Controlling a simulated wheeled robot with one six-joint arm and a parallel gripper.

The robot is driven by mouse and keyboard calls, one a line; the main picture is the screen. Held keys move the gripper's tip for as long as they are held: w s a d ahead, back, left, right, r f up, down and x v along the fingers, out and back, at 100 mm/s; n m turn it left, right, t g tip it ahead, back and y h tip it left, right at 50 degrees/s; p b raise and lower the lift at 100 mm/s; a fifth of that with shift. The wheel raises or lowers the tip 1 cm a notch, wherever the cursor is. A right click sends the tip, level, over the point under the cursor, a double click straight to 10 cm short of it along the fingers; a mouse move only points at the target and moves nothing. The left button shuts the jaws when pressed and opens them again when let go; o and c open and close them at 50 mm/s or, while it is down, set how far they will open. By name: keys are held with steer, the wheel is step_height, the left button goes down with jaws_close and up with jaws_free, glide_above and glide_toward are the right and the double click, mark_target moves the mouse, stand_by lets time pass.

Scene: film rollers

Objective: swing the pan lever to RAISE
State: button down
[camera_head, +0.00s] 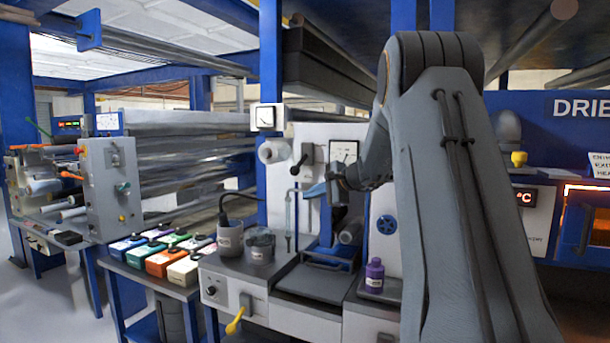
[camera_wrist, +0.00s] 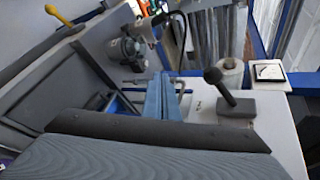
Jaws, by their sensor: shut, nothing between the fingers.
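Two levers show, and no RAISE label is readable, so I cannot tell from lettering which is the pan lever. A black-knobbed lever (camera_head: 300,164) sits on the upright white panel; in the wrist view it (camera_wrist: 226,92) sticks out right of my fingers. A yellow-handled lever (camera_head: 235,321) is low on the machine's front; its yellow knob (camera_wrist: 57,14) shows at the wrist view's upper left. My gripper (camera_head: 314,190) is shut and empty in front of the panel, just below and right of the black lever. Its blue fingers (camera_wrist: 161,98) appear apart from both levers.
A dark tray (camera_head: 316,284) lies below my gripper, with a purple bottle (camera_head: 374,276) to its right. Grey beakers (camera_head: 260,247) stand left. A white paper roll (camera_head: 272,151) and gauge (camera_head: 267,117) are close to the black lever. My arm hides much of the right side.

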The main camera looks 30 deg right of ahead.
mark_target(299, 165)
steer(key=w+d+r+m+t, duration=0.2)
steer(key=d+r, duration=0.3)
steer(key=d, duration=0.3)
steer(key=shift+r+t+h, duration=0.3)
steer(key=shift+h, duration=0.1)
steer(key=shift+w, duration=0.1)
steer(key=p+x, duration=0.4)
steer(key=x, duration=0.6)
steer(key=shift+s+a+r+p, duration=0.2)
steer(key=shift+s+a+r, duration=0.1)
steer(key=shift+a, duration=0.2)
steer(key=shift+s+a+r+p, duration=0.2)
steer(key=shift+a+r, duration=0.1)
steer(key=shift+a, duration=0.25)
steer(key=shift+s+a+r+p, duration=0.15)
steer(key=shift+s+a+r, duration=0.1)
steer(key=shift+a, duration=0.25)
steer(key=shift+a+r, duration=0.1)
steer(key=shift+a, duration=0.05)
steer(key=shift+r+p, duration=0.1)
steer(key=shift+p, duration=0.25)
